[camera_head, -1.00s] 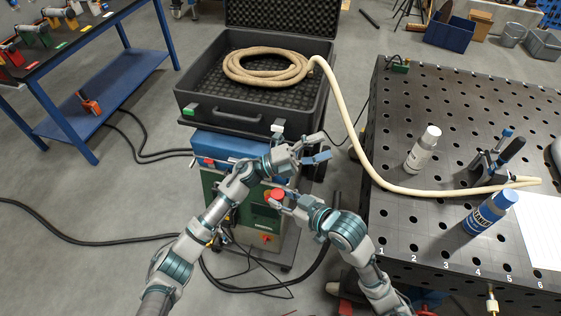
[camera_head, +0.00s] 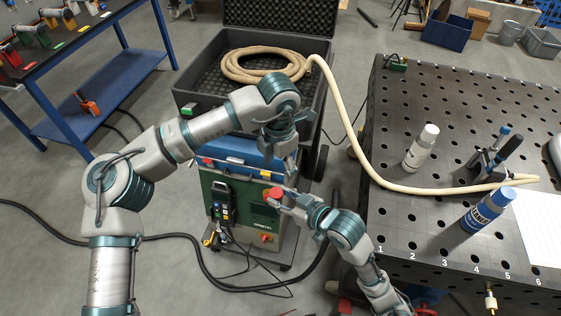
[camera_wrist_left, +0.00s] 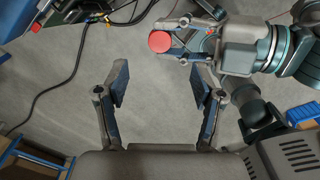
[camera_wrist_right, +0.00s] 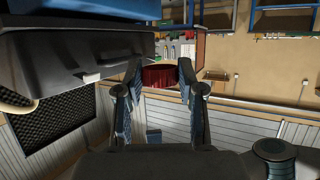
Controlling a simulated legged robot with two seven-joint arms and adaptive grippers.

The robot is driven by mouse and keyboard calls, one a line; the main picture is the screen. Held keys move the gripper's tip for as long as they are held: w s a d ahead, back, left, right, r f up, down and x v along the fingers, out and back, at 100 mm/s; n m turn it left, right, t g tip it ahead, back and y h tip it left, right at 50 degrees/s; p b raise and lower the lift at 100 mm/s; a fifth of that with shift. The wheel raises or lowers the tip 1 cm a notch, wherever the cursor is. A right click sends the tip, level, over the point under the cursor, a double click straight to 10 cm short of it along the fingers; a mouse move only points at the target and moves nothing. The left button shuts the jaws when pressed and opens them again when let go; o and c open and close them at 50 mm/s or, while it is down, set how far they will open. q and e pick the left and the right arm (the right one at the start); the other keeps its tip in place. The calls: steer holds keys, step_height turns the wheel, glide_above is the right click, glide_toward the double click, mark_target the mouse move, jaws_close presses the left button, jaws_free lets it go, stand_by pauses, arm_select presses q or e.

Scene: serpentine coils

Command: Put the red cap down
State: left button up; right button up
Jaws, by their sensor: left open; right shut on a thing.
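The red cap (camera_head: 274,194) is held in my right gripper (camera_head: 282,196), in front of the green machine cart in the head view. In the right wrist view the cap (camera_wrist_right: 160,77) sits between the two fingertips. In the left wrist view its round red top (camera_wrist_left: 160,41) faces the camera. My left gripper (camera_head: 290,166) is just above the cap in the head view. The left wrist view shows its two fingers (camera_wrist_left: 158,70) apart with nothing between them; the cap is beyond the fingertips.
A black case (camera_head: 190,97) with a coiled beige hose (camera_head: 240,68) is on the cart (camera_head: 260,222). The hose runs onto the perforated table (camera_head: 400,235), which holds a white bottle (camera_head: 421,148), a blue bottle (camera_head: 487,211) and a clamp (camera_head: 497,160). The table's front left area is bare.

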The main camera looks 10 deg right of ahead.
mark_target(280, 190)
arm_select(q)
step_height(280, 190, down, 11)
steer(key=shift+r, duration=0.1)
stand_by(0.3)
steer(key=shift+d, duration=0.1)
steer(key=c, duration=1.2)
jaws_close()
arm_select(e)
steer(key=o, duration=1.2)
